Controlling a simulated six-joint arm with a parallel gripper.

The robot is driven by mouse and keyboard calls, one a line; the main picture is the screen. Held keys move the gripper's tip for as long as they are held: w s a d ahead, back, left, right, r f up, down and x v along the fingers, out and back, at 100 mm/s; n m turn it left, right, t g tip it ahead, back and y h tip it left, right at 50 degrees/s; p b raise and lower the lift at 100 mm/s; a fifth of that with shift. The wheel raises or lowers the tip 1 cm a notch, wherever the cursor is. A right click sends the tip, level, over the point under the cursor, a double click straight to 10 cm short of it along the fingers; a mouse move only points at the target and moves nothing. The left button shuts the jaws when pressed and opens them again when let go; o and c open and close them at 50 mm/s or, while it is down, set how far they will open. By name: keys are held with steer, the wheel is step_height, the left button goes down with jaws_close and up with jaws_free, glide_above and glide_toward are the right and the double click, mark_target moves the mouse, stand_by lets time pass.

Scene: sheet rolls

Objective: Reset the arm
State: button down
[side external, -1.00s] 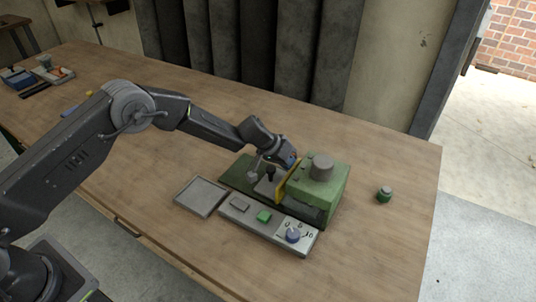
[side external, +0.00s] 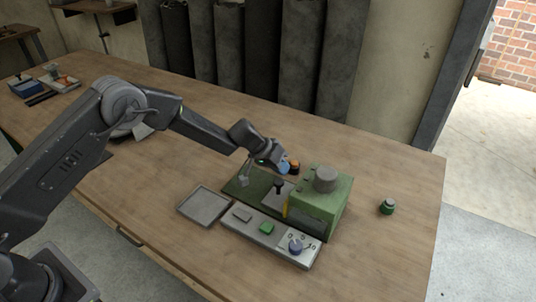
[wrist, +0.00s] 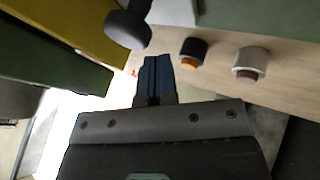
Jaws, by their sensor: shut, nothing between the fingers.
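My gripper (side external: 284,168) is raised over the back of a green bench machine (side external: 325,203), left of its grey cylindrical top. Its blue fingers (wrist: 157,76) are together and empty in the wrist view. A yellow plate (side external: 286,208) stands upright at the machine's left face; it also shows in the wrist view (wrist: 80,25). A dark upright lever with a rounded knob (side external: 279,186) stands on the machine's bed. A dark round knob (wrist: 128,29) lies just ahead of the fingers in the wrist view. An orange-topped part (side external: 294,167) shows just beside the gripper.
In front of the machine is a control panel with a green button (side external: 267,228) and a blue knob (side external: 296,245). A shallow grey tray (side external: 204,206) is at its left. A small green jar (side external: 387,206) stands right. Dark rolls (side external: 270,50) stand behind the wooden table (side external: 390,245).

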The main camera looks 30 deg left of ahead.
steer(key=s+a+r+y, duration=0.1)
steer(key=s+a+r, duration=0.2)
steer(key=s+r, duration=0.85)
steer(key=s+a+r, duration=0.4)
steer(key=s+r, duration=0.4)
steer(key=r, duration=0.7)
steer(key=s+a+y, duration=0.2)
steer(key=s+a, duration=0.1)
steer(key=s, duration=0.7)
steer(key=s+a+r+n+t+y, duration=0.1)
steer(key=s+a, duration=0.3)
steer(key=s, duration=0.7)
steer(key=shift+s+y, duration=0.15)
steer(key=shift+y, duration=0.75)
